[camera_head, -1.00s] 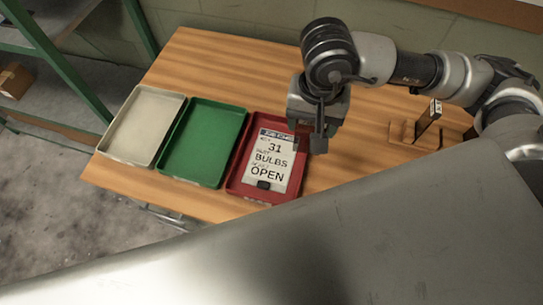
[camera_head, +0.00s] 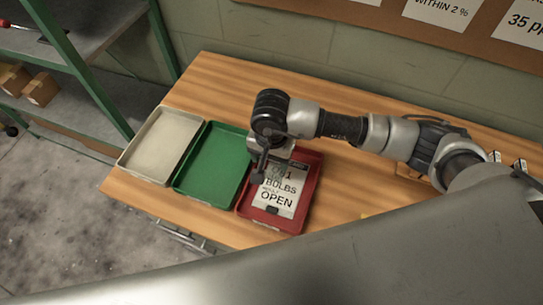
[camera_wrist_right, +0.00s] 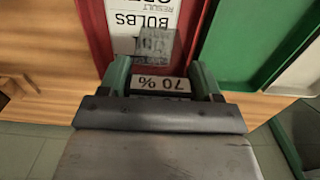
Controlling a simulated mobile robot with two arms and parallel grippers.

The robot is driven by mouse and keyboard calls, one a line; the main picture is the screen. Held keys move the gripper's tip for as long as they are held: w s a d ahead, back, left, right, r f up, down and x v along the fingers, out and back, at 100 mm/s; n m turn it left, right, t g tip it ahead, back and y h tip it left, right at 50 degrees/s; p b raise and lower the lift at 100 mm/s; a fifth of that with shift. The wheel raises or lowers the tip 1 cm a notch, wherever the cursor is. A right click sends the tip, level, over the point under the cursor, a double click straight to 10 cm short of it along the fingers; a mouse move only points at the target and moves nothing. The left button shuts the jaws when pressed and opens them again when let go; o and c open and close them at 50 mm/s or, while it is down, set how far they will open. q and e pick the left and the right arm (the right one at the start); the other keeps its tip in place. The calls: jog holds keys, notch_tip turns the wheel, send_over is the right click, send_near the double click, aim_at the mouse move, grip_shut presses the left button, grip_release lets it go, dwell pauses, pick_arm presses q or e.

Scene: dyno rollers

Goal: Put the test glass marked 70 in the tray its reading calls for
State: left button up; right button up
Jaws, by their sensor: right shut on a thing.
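In the right wrist view, my right gripper (camera_wrist_right: 160,76) is shut on the test glass (camera_wrist_right: 163,85), whose label reads 70 %. The glass hangs over the red tray (camera_wrist_right: 97,35), with the green tray (camera_wrist_right: 245,50) to the right. In the head view the glass is mostly hidden by the gripper. A cream tray (camera_head: 157,146) stands left of the green one; both look empty. My left gripper is not in view.
A sign card (camera_head: 278,200) reading BULBS and OPEN lies in the red tray. A wooden holder (camera_head: 408,171) stands at right, partly behind my arm. Small labelled pieces (camera_head: 495,157) show further right. Green-framed shelving (camera_head: 85,75) stands at left; the tabletop behind the trays (camera_head: 215,85) is clear.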

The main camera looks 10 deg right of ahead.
jog(key=shift+f, duration=0.65)
jog(key=o, duration=1)
jog(key=shift+c, duration=0.2)
notch_tip(320, 180, up, 12)
jog(key=shift+r+b, duration=0.1)
jog(key=shift+b, duration=1.15)
